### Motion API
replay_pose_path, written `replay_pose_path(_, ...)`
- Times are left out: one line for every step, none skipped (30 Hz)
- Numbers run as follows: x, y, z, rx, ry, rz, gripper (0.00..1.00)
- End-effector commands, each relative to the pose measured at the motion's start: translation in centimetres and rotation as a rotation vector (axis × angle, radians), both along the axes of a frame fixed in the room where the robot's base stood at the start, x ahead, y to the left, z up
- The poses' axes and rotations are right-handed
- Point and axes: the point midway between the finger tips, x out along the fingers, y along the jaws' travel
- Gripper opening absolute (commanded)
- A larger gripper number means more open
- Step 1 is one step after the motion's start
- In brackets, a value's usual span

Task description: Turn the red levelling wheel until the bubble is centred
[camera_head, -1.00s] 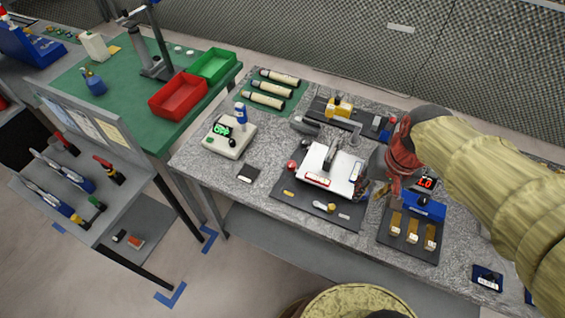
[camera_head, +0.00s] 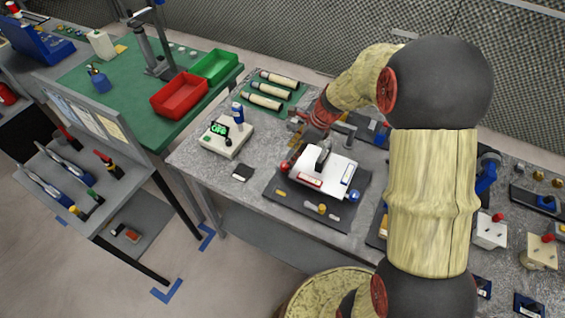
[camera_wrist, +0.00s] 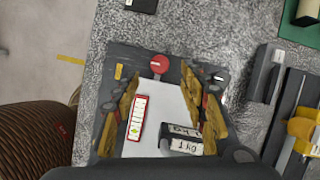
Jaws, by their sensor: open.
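The red levelling wheel (camera_head: 283,166) sits at the left corner of a white tilting plate (camera_head: 340,160). In the wrist view the red wheel (camera_wrist: 159,64) lies just beyond and between my fingertips, with no contact visible. My gripper (camera_wrist: 160,80) is open and empty, its yellow-padded fingers spread to both sides of the plate. In the head view my gripper (camera_head: 294,139) hangs above the plate's back left side. A red-framed vial (camera_wrist: 137,118) lies on the plate. A greenish-yellow spot shows in its lower half; its exact offset is too small to tell.
A blue wheel (camera_head: 354,196) and a yellow knob (camera_head: 322,208) stand at the plate's near side. A device with a green display (camera_head: 226,135) stands left.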

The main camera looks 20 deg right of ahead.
Motion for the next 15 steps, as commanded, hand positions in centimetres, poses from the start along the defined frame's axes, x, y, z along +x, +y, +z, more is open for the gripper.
replay_pose_path(0.0,0.1,-0.2,0.002,0.003,-0.005,0.43)
replay_pose_path(0.0,0.1,-0.3,0.002,0.003,-0.006,0.43)
replay_pose_path(0.1,0.2,-0.5,0.001,0.004,-0.006,0.43)
replay_pose_path(0.1,0.3,-0.7,0.001,0.004,-0.005,0.43)
replay_pose_path(0.1,0.4,-1.0,0.001,0.004,-0.005,0.43)
replay_pose_path(0.2,0.5,-1.4,0.001,0.004,-0.004,0.43)
replay_pose_path(0.3,0.6,-1.7,0.001,0.005,-0.003,0.43)
replay_pose_path(0.3,0.8,-2.0,0.001,0.005,-0.003,0.43)
replay_pose_path(0.4,0.9,-2.6,0.001,0.004,-0.004,0.43)
replay_pose_path(0.5,1.1,-3.0,0.001,0.004,-0.004,0.43)
replay_pose_path(0.6,1.2,-3.5,0.001,0.004,-0.004,0.43)
replay_pose_path(0.7,1.4,-4.1,0.001,0.006,-0.003,0.43)
replay_pose_path(0.8,1.6,-4.6,0.001,0.006,-0.002,0.43)
replay_pose_path(0.9,1.8,-5.0,0.001,0.006,-0.002,0.43)
replay_pose_path(1.0,2.0,-5.5,0.0,0.004,-0.002,0.43)
